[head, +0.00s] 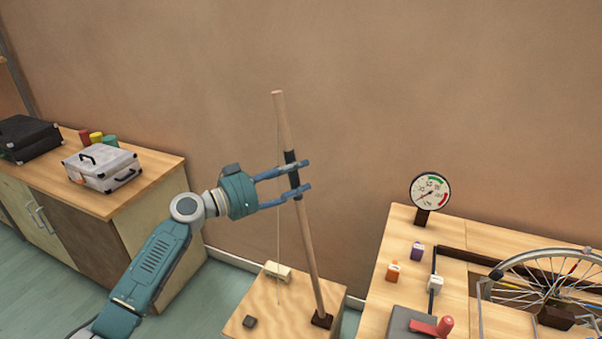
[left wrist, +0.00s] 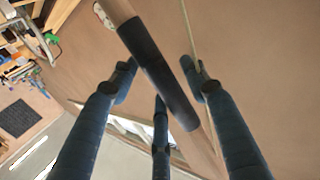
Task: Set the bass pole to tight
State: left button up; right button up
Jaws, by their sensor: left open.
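The bass pole (head: 307,245) is a wooden stick that rises from a dark foot on a wooden box (head: 260,318) and leans to the left at its top. A thin string (head: 278,225) runs from near its top down to the box. A dark grip sleeve (head: 291,158) wraps the pole's upper part. My left gripper (head: 303,178) is open, with its blue fingers around the pole at the sleeve. In the left wrist view the sleeve (left wrist: 158,75) lies between the spread fingers. My right gripper is not in view.
A cabinet at the left carries a white case (head: 102,167) and a black case (head: 28,137).

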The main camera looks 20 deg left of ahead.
pick_arm(q)
jog(key=shift+s+a, duration=0.1)
jog(key=shift+c, duration=0.5)
jog(key=c, duration=0.5)
grip_shut()
jog(key=shift+d+r, duration=0.15)
jog(key=shift+d, duration=0.05)
jog(key=s+d+m+g+y+p, duration=0.1)
jog(key=d+m+p, duration=0.1)
jog(key=d+p, duration=0.8)
jog(key=d, duration=0.6)
jog(key=shift+s+d+m, duration=0.25)
jog(key=shift+d+m, duration=0.05)
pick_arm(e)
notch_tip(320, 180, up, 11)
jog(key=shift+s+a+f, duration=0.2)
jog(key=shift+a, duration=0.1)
pick_arm(q)
jog(key=shift+d, duration=0.1)
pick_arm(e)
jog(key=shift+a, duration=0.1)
